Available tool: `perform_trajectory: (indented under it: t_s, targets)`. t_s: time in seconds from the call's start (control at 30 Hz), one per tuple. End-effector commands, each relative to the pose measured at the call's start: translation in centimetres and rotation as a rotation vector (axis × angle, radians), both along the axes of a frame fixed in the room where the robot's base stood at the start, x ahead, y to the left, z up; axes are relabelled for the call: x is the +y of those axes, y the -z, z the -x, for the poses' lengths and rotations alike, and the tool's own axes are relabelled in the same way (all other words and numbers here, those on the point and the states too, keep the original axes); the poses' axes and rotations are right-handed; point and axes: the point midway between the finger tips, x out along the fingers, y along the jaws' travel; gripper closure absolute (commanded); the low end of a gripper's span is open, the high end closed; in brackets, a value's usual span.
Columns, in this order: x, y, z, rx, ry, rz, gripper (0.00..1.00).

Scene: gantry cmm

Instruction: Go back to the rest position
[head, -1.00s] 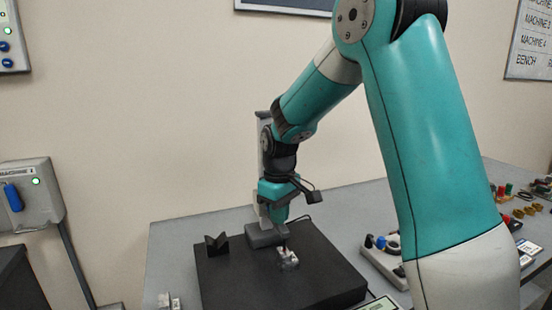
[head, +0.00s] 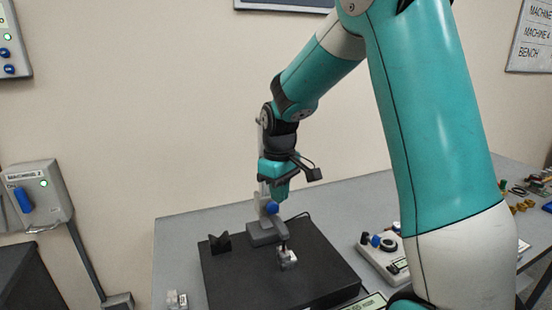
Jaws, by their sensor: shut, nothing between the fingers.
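My gripper (head: 281,198) hangs at the end of my teal arm, pointing down, above the black plate (head: 325,291) and empty. Its fingers are small and hard to make out here. Just below it in the picture is the blue knob (head: 272,208) of a grey gauge stand (head: 262,235). A small metal part (head: 288,260) sits on the plate under the stand's dark probe tip; I cannot tell whether they touch.
A black V-shaped block (head: 219,243) stands on the plate's left. A grey fixture with a blue knob and a ring (head: 386,243) is on the bench to the right. Machine panels (head: 38,195) are on the left wall. Free space lies above the bench.

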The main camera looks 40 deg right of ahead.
Motion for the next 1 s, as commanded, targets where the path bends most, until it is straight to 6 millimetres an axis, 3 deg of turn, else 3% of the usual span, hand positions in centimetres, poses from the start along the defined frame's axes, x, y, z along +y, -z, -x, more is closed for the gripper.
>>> perform_trajectory:
  t_s: [0.47, 0.57, 0.67, 0.77, 0.9, 1.0]
  targets:
    - [0.0, 0.0, 0.0, 0.0, 0.0, 0.0, 1.0]
    - [0.8, -0.4, 0.3, -0.008, -0.011, -0.007, 1.0]
    - [4.1, -1.7, 1.7, -0.031, -0.054, -0.039, 1.0]
    - [9.4, -3.6, 4.8, -0.063, -0.127, -0.1, 1.0]
    - [16.3, -5.7, 11.5, -0.085, -0.236, -0.209, 1.0]
    - [19.6, -6.4, 16.2, -0.086, -0.3, -0.278, 1.0]
